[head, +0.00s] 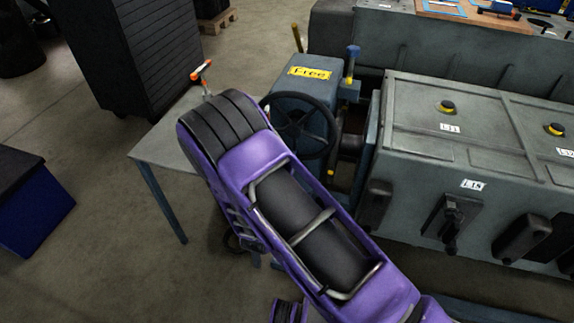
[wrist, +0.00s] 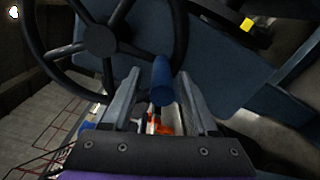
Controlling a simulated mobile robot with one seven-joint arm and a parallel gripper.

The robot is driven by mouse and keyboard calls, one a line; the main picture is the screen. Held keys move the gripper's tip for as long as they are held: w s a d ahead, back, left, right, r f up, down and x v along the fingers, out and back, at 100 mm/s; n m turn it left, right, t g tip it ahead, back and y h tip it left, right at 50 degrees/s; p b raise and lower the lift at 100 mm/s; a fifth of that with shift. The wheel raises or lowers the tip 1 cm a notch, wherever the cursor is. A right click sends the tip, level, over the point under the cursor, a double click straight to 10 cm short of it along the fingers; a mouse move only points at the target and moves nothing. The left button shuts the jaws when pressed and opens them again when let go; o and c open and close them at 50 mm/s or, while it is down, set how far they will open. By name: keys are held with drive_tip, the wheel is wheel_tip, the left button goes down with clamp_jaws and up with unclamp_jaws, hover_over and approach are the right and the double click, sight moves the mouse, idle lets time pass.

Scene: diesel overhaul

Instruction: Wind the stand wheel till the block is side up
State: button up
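The stand wheel (head: 300,125) is a black spoked handwheel on the front of a blue-grey gearbox (head: 300,92) with a yellow "Free" label. In the wrist view the wheel (wrist: 100,40) fills the upper left, and a blue handle (wrist: 163,82) stands out near its rim. My gripper (wrist: 163,105) is open, with one finger on each side of the blue handle and visible gaps between. In the head view my purple arm hides the gripper. The grey block (head: 470,150) is at the right, with a flat panelled face up and dark covers on its near side.
A grey table (head: 165,150) is left of the gearbox, with an orange-handled tool (head: 202,72) above its far part. A dark cabinet (head: 135,50) stands behind it. A blue bin (head: 30,205) is at the far left. Floor between bin and table is clear.

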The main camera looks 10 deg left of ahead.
drive_tip(key=s+a, duration=0.1)
drive_tip(key=s, duration=1.6)
drive_tip(key=shift+s+a, duration=0.15)
drive_tip(key=shift+s, duration=0.05)
